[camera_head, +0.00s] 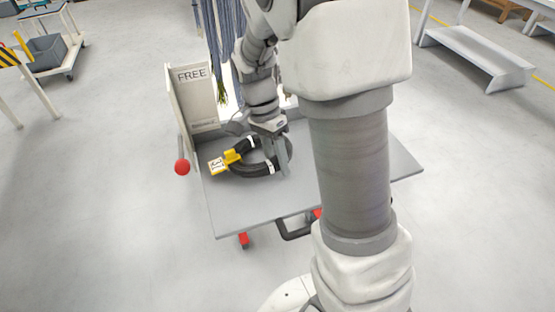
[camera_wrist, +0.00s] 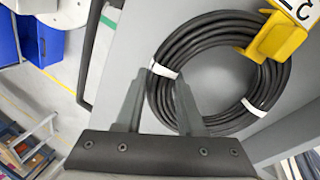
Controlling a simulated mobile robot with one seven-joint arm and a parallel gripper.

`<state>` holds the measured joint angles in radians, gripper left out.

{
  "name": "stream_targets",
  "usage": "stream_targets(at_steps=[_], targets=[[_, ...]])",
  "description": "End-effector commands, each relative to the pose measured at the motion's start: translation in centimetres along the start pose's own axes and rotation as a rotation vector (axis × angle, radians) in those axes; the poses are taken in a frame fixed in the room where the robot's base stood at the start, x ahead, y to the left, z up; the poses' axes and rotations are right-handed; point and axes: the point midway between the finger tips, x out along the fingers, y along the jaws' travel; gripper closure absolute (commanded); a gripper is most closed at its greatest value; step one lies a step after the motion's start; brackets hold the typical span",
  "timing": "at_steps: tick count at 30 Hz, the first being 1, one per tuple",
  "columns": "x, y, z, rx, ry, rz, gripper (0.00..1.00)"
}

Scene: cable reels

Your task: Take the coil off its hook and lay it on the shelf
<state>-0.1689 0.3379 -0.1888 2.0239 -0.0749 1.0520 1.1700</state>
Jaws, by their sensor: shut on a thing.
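The coil (camera_head: 240,171) is a ring of black cable with white ties and a yellow clip (camera_head: 232,156) bearing a white label. The coil (camera_wrist: 272,88) fills the right half of the wrist view, with its yellow clip (camera_wrist: 278,38) at upper right. My gripper (camera_head: 281,160) is shut on the coil's near-side strands, by a white tie; its fingers (camera_wrist: 160,90) straddle them in the wrist view. The coil lies flat over the grey shelf (camera_head: 232,213); I cannot tell whether it touches. The hook is not clearly visible.
A white panel marked FREE (camera_head: 195,95) stands at the shelf's left back, with a red ball knob (camera_head: 182,167) beside it. Blue-grey cables (camera_head: 232,40) hang behind. The shelf's front left is bare. My arm hides much of its right side.

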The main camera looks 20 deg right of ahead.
Motion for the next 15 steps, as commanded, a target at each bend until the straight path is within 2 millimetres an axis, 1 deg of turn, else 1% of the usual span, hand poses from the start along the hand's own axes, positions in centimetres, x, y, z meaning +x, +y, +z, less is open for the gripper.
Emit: stream_targets(at_steps=[4,5,6,10,15], targets=[[-0.13,-0.01,-0.02,0.000,0.001,-0.002,1.00],[-0.13,-0.01,-0.02,0.000,0.001,-0.002,0.59],[-0.13,-0.01,-0.02,0.000,0.001,-0.002,0.52],[-0.11,-0.01,-0.02,0.000,0.001,-0.001,0.28],[-0.08,0.00,-0.01,0.000,0.000,-0.001,0.28]])
